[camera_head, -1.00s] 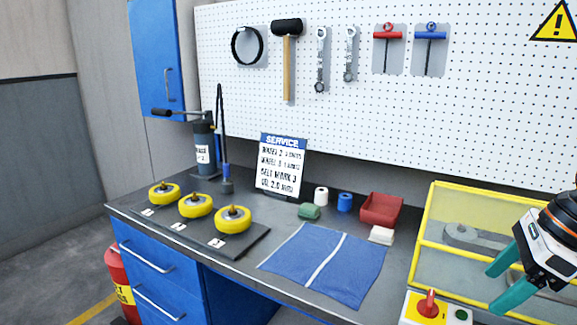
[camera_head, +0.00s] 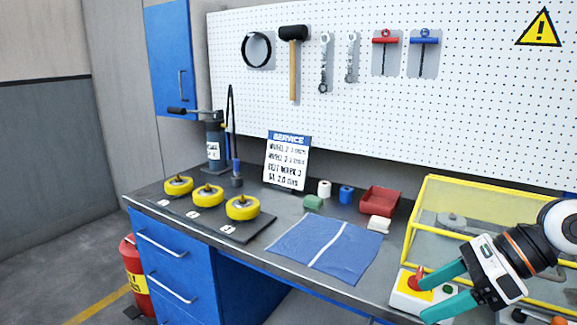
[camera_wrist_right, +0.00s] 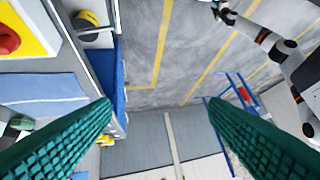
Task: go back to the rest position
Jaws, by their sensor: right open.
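My right gripper (camera_head: 421,300) is at the lower right of the head view, with its two teal fingers spread and pointing left. Nothing is between the fingers. It shows in front of the yellow box with the red switch (camera_head: 418,280) and partly covers it. In the right wrist view the open fingers (camera_wrist_right: 160,105) frame the floor and the bench side. An arm that looks like my left one crosses the upper right of that view. Its dark gripper (camera_wrist_right: 222,12) is cut by the top edge and too small to read.
A yellow-framed clear guard (camera_head: 425,185) stands at the bench's right end, beside my right arm. Yellow wheels (camera_head: 208,196), a blue mat (camera_head: 325,248), a red bin (camera_head: 380,200) and a service sign (camera_head: 287,160) are on the bench. Open floor (camera_wrist_right: 200,60) lies beside the bench.

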